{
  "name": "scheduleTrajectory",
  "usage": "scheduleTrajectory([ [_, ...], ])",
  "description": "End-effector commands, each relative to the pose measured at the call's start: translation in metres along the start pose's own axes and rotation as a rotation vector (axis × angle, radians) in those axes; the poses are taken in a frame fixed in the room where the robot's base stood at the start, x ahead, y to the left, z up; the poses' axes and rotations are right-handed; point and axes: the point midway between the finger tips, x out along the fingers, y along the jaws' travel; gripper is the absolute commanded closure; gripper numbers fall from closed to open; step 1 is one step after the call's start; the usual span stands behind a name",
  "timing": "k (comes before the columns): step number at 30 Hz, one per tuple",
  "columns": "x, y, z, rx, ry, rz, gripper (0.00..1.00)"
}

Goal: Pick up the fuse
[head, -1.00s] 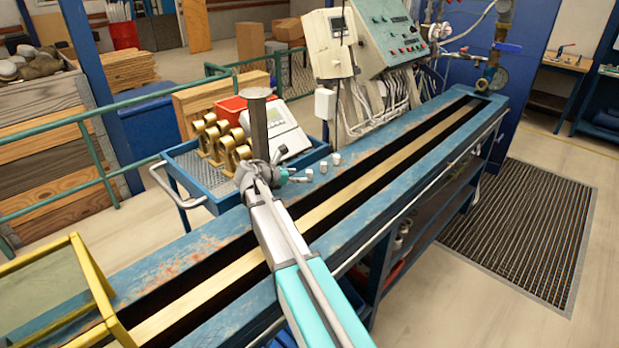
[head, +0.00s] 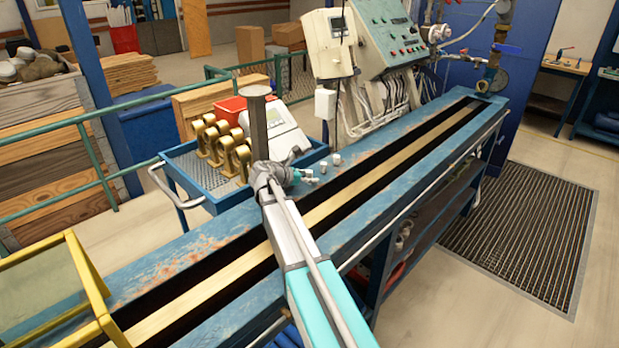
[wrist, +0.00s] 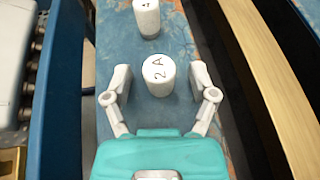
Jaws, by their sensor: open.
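A white cylindrical fuse (wrist: 158,76) marked "2 A" stands in the middle of the wrist view. My gripper (wrist: 159,73) is open, with one finger to the left and one to the right of this fuse. A gap shows on each side, so the fingers look apart from it. A second white fuse (wrist: 147,17) stands beyond it, partly cut off by the top edge. In the head view, my gripper (head: 311,177) is low over the bench at the near end of the fuse row. Two fuses (head: 323,167) (head: 337,159) show clearly there; the nearest is mostly hidden by my gripper.
The blue bench (head: 215,246) has a long dark channel with a brass-coloured strip (wrist: 250,70) right of the fuses. A blue cart (head: 180,163) with brass fittings (head: 225,145) and a grey-white device stands left. A metal post (head: 259,125) rises close to my arm.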

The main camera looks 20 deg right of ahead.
Motion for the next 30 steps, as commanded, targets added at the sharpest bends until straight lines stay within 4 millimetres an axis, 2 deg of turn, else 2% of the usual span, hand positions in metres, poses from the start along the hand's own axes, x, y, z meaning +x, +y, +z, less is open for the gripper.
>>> scheduleTrajectory([
  [5, -0.0001, 0.0, 0.0, 0.0, 0.0, 0.0, 0.26],
  [6, -0.0001, 0.0, 0.0, 0.0, 0.0, 0.0, 0.3],
  [15, 0.0, -0.0001, 0.0, 0.0, 0.0, 0.0, 0.86],
  [18, 0.0, -0.0001, 0.0, 0.0, 0.0, 0.0, 1.0],
  [30, 0.0001, -0.0005, 0.0027, 0.001, 0.0, -0.001, 1.0],
])
